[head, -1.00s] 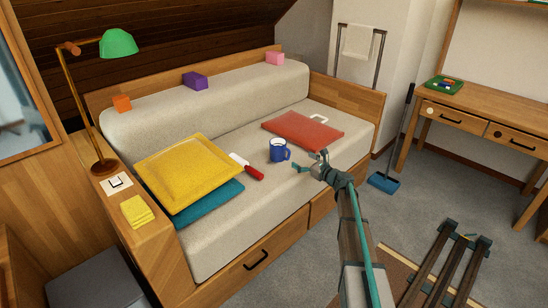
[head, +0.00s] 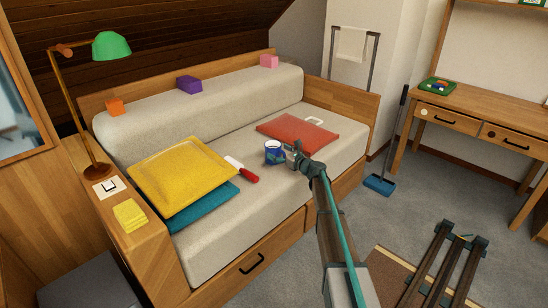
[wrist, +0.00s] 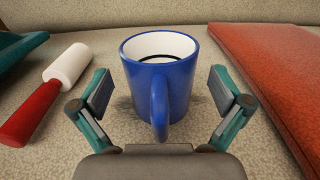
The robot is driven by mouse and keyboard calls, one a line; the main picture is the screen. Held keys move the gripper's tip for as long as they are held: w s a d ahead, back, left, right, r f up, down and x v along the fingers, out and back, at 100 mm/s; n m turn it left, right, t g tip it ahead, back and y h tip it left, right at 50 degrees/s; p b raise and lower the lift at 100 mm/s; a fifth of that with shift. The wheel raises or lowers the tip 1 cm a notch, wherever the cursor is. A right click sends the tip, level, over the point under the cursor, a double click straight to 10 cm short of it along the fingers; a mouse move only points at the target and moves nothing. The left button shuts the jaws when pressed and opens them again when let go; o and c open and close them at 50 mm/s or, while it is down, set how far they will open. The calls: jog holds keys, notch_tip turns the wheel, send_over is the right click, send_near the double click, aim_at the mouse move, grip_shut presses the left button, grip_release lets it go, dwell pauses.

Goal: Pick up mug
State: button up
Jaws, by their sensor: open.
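A blue mug (head: 273,154) with a white inside stands upright on the sofa seat, between a red-handled roller and a red flat cushion or folder. In the wrist view the mug (wrist: 160,75) is centred, with its handle facing me and a dark ring visible inside. My gripper (wrist: 163,98) is open, with one finger on each side of the mug and a visible gap on both sides. In the head view my gripper (head: 292,157) is at the mug's right side and partly overlaps it.
The white roller with a red handle (wrist: 32,110) lies left of the mug. The red flat item (wrist: 275,75) lies close on the right. A yellow cushion (head: 180,172) and a teal one (head: 205,208) lie further left. The front seat area is clear.

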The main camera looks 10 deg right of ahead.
jog(key=shift+w+a, duration=0.35)
jog(key=shift+w, duration=0.15)
jog(key=c, duration=1.3)
jog(key=shift+r, duration=0.1)
